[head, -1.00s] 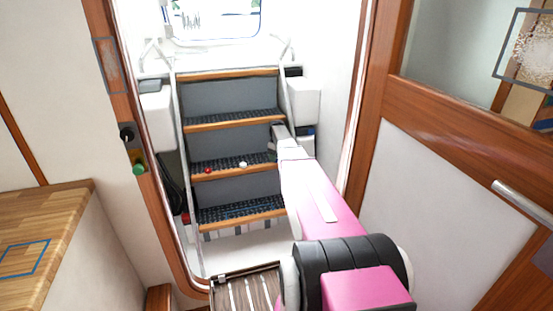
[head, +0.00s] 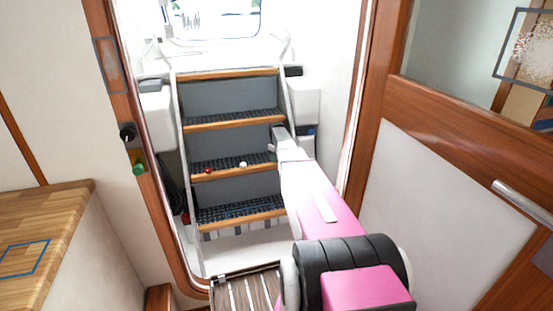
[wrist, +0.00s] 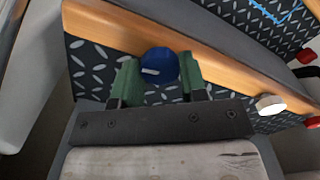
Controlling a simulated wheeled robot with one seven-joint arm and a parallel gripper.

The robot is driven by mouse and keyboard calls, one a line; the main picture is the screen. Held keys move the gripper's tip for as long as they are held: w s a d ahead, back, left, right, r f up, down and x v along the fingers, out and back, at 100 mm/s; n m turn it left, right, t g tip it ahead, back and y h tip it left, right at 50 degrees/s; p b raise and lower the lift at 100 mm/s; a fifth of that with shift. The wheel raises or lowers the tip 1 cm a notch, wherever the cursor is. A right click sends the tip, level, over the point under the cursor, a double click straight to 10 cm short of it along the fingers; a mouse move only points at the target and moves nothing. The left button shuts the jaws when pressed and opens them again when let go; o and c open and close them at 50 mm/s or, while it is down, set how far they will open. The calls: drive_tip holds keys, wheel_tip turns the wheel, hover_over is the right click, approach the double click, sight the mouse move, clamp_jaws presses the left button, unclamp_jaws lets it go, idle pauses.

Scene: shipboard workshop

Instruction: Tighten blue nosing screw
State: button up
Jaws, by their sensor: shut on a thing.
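The blue nosing screw (wrist: 159,64) is a round blue head on the wooden nosing (wrist: 225,68) of a stair tread in the wrist view. My gripper (wrist: 159,76) has its two green fingers on either side of the head, shut on it. In the head view my gripper (head: 273,150) is at the right end of a middle step. The blue screw is hidden there behind my arm.
A white knob (wrist: 270,104) and red knobs (wrist: 306,56) sit along the steps to the right in the wrist view. The head view shows the staircase (head: 230,145) between side rails, a wooden door frame and a door (head: 440,190) at right.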

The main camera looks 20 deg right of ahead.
drive_tip(key=m, duration=1)
drive_tip(key=shift+m, duration=0.4)
drive_tip(key=m, duration=1)
drive_tip(key=shift+m, duration=0.3)
drive_tip(key=o, duration=0.9)
wheel_tip(320, 180, up, 11)
drive_tip(key=shift+f, duration=0.1)
